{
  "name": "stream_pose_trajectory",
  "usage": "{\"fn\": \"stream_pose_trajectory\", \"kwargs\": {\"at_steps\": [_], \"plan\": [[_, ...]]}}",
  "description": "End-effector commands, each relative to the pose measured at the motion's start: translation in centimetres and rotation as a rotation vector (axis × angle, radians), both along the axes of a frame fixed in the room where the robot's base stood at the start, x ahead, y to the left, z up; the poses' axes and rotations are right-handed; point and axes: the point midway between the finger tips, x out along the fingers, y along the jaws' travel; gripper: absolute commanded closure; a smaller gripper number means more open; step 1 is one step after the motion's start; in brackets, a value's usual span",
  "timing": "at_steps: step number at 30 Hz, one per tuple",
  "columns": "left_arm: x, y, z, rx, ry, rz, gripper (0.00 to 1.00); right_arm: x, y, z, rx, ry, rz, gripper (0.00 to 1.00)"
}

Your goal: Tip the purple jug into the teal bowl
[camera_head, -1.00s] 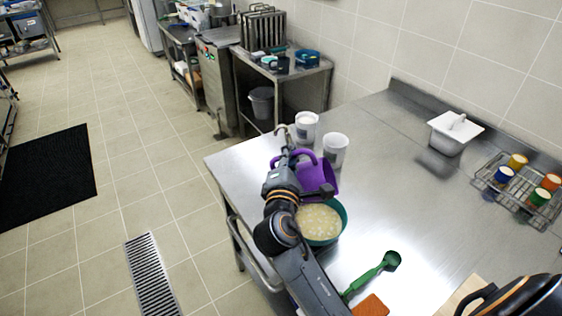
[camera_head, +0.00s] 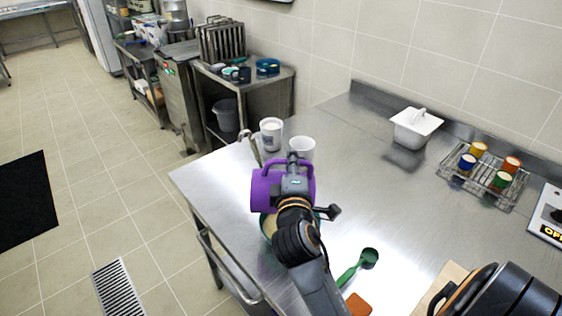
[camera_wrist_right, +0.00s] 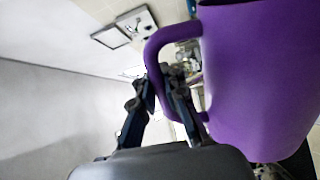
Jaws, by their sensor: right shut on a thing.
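The purple jug (camera_head: 266,192) is in the air above the teal bowl (camera_head: 265,229) near the left end of the steel table. It is tilted well over, with its handle on the upper side. My right gripper (camera_head: 296,168) is shut on the jug's handle; the handle between its fingers also shows in the right wrist view (camera_wrist_right: 154,62). The bowl is mostly hidden behind the jug and my right arm, with a part of its rim and pale contents showing. The inside of the jug and any pouring are hidden. My left gripper is not in view.
Two white containers (camera_head: 271,133) stand just behind the jug. A green scoop (camera_head: 358,266) lies to the right of my right arm. A white lidded tub (camera_head: 415,128) and a wire rack (camera_head: 484,178) with several colored jars stand further right. The table's middle is clear.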

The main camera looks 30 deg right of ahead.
Motion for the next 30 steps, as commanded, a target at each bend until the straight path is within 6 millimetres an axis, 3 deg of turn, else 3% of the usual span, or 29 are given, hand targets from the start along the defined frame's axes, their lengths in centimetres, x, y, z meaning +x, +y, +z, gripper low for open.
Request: {"fn": "stream_pose_trajectory", "kwargs": {"at_steps": [18,30], "plan": [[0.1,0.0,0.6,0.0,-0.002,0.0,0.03,-2.8,-4.3,0.6,0.254,-0.169,0.0,1.0],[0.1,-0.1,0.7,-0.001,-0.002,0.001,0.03,-3.6,-5.6,0.6,0.33,-0.219,0.001,1.0]]}}
